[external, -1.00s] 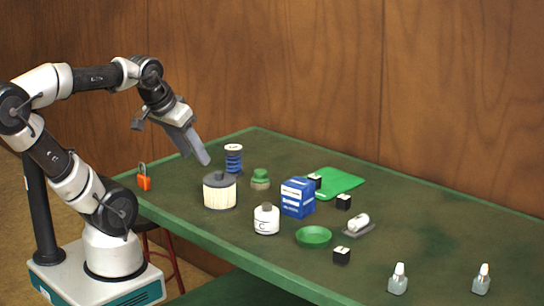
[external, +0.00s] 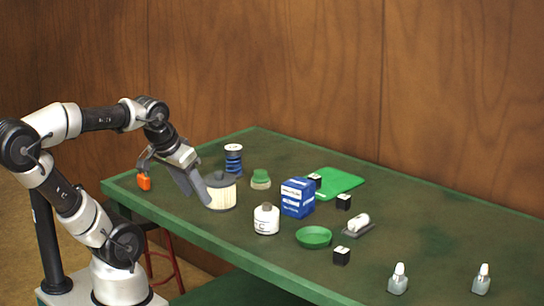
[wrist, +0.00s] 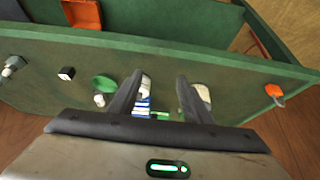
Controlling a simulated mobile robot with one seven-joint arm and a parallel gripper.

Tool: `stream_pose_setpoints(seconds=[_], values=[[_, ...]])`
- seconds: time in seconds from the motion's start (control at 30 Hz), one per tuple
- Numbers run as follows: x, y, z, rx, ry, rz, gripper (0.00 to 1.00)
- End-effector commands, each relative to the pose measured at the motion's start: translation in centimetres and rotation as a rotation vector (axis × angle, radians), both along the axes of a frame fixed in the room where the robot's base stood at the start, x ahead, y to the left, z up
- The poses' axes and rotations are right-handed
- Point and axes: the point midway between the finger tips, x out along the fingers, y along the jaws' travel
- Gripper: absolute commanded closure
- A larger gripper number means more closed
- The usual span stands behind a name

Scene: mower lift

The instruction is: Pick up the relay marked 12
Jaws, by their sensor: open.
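Three small black blocks with white tops look like relays. One (external: 342,256) sits near the front edge beside the green dish, one (external: 344,202) lies farther back, and one (external: 315,180) is partly hidden behind the blue box at the green mat. Their markings are too small to read, so I cannot tell which is 12. The wrist view shows one such block (wrist: 67,73) at left. My gripper (external: 198,195) is open and empty, pointing down at the left end of the table, close to the cream filter (external: 222,192); its fingers also show in the wrist view (wrist: 158,78).
A blue box (external: 298,197), white bottle (external: 266,219), green dish (external: 313,237) and green-topped jar (external: 260,180) stand mid-table. A blue spool (external: 233,160) is behind the filter. An orange padlock (external: 144,183) is at the left edge. Two dropper bottles (external: 398,279) (external: 482,279) stand at right.

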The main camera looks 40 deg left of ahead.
Motion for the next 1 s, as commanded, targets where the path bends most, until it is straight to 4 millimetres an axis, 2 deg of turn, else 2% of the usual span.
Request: stream_pose_setpoints(seconds=[0.53,0.67,0.77,0.87,0.9,1.0], values=[[0.0,0.0,0.0,0.0,0.0,0.0,0.52],[1.4,-0.2,1.5,-0.006,0.008,0.001,0.52],[4.5,-0.7,4.1,-0.018,0.021,0.004,0.52],[9.2,-1.5,6.9,-0.032,0.04,0.013,0.52],[11.4,-2.0,7.8,-0.037,0.045,0.018,0.52],[16.6,-3.3,9.2,-0.044,0.06,0.031,0.52]])
